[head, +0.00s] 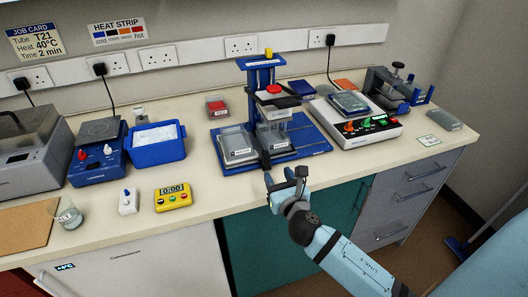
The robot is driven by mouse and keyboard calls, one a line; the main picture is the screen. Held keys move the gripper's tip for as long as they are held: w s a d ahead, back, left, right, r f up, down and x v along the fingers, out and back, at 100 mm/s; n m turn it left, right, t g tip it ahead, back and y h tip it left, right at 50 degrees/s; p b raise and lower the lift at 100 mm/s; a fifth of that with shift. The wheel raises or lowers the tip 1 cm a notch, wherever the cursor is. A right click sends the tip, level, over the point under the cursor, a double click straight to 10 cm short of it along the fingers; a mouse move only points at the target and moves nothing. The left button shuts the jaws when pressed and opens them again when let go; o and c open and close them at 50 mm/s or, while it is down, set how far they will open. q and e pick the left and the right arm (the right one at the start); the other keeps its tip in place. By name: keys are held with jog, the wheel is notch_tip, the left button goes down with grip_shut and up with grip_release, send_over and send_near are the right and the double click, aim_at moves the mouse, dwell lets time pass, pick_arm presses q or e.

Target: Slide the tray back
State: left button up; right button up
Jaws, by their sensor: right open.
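A blue press-like stand (262,75) with a yellow knob on top and a red cap stands on a blue base (316,145) in the middle of the bench. A grey tray (239,147) with a labelled front sits low at the front left of this base, and a dark bar juts forward beside it. I cannot tell how far the tray is slid out. My right gripper (286,177) is open and empty, just in front of the bench's front edge and below the dark bar, apart from the tray. My left gripper is not in view.
A blue ice box (157,145), a yellow timer (173,198) and a glass beaker (67,213) stand to the left. A white device with coloured knobs (353,124) stands to the right. The bench front between timer and stand is clear.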

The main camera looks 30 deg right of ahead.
jog(key=x, duration=1.2)
jog(key=shift+p, duration=0.3)
